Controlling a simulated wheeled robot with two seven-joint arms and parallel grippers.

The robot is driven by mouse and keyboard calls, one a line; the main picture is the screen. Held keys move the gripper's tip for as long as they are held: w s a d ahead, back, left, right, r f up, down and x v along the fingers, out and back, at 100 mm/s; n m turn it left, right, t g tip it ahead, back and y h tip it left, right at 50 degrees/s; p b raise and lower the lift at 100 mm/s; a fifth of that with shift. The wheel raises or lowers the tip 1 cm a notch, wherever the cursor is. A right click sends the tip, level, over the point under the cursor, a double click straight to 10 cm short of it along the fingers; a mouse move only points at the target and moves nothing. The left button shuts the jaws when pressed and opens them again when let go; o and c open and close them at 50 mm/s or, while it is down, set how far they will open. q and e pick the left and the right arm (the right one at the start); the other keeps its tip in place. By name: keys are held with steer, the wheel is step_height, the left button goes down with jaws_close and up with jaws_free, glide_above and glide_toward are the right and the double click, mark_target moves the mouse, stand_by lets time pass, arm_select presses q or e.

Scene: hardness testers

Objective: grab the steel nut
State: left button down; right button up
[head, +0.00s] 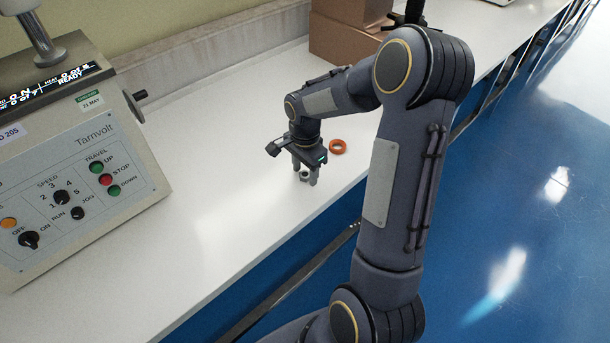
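A small grey steel nut (304,176) lies on the white bench top, its dark hole just visible. My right gripper (305,173) points down over it, with its two grey fingers apart, one on each side of the nut. The fingertips are close to the bench surface. The nut is too small in the picture to tell whether either finger touches it. My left gripper is not in view.
An orange ring (337,147) lies on the bench just right of the gripper. A tester with a control panel (80,185) stands at the left. Cardboard boxes (340,38) stand at the back. The bench (215,215) is clear between tester and gripper; its front edge drops to blue floor.

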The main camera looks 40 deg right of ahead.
steer(key=c, duration=0.9)
steer(key=shift+r, duration=0.1)
steer(key=shift+c, duration=0.2)
